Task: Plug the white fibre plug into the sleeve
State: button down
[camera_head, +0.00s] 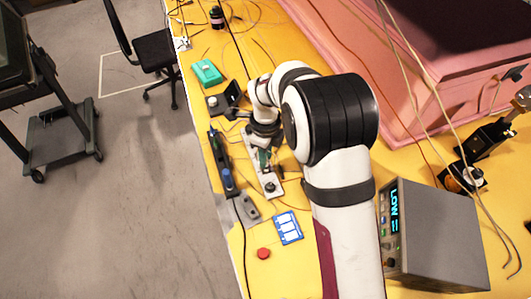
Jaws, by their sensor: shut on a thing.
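My gripper (264,147) points down over a narrow pale plate (270,181) on the yellow table, in the middle of the head camera view. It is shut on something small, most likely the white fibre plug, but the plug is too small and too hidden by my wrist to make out. A green part (264,157) shows close to the fingertips. I cannot pick out the sleeve with certainty, nor tell whether the plug touches it.
Left of the gripper lies a long black bar (221,163) with a blue part. A teal box (206,72), a black device (222,101), a blue-white card (288,227) and a red button (263,253) lie around. A grey instrument (430,245) and pink enclosure (420,95) stand right. Loose cables cross the table.

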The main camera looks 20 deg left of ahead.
jog(key=shift+f, duration=0.65)
jog(key=c, duration=0.7)
grip_release()
notch_tip(320, 180, up, 16)
jog(key=shift+f, duration=0.15)
